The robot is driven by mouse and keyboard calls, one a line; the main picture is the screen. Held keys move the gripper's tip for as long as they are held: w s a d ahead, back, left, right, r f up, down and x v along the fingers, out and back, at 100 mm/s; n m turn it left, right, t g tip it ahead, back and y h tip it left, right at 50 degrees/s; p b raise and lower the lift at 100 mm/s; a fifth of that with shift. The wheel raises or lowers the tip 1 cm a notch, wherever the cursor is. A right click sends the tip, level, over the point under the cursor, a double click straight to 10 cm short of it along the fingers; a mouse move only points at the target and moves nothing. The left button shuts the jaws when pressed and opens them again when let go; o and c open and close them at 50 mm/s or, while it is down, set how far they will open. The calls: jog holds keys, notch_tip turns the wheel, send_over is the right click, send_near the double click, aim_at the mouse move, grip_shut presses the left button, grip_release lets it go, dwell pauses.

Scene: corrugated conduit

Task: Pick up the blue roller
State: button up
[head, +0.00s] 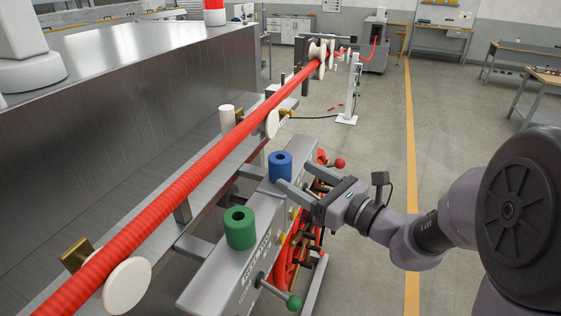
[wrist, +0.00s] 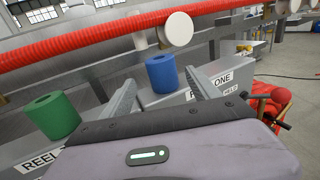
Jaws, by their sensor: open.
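The blue roller (head: 280,166) stands upright on the far part of a grey metal unit in the head view. It also shows in the wrist view (wrist: 161,74), beyond my fingers and between their lines. My gripper (head: 296,192) is open and empty, with its fingers pointing at the roller from its right and near side. In the wrist view my gripper (wrist: 160,88) has its two fingers spread wide apart. The head view does not show clearly whether a finger touches the roller.
A green roller (head: 239,228) stands on the nearer part of the unit. A red corrugated conduit (head: 190,180) runs above and behind, past white guide rollers (head: 127,285). Red-knobbed (head: 339,163) and green-knobbed (head: 294,303) levers stick out from the unit. Open floor lies to the right.

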aim_at(288, 167)
jog(key=x, duration=0.4)
jog(key=p+x, duration=0.1)
jog(key=x, duration=0.2)
jog(key=shift+w+d+r, duration=0.1)
jog(key=shift+w+r, duration=0.15)
jog(key=shift+r, duration=0.05)
jog(key=shift+s+d, duration=0.1)
jog(key=shift+s, duration=0.1)
jog(key=shift+c, duration=0.2)
jog(key=c, duration=1.5)
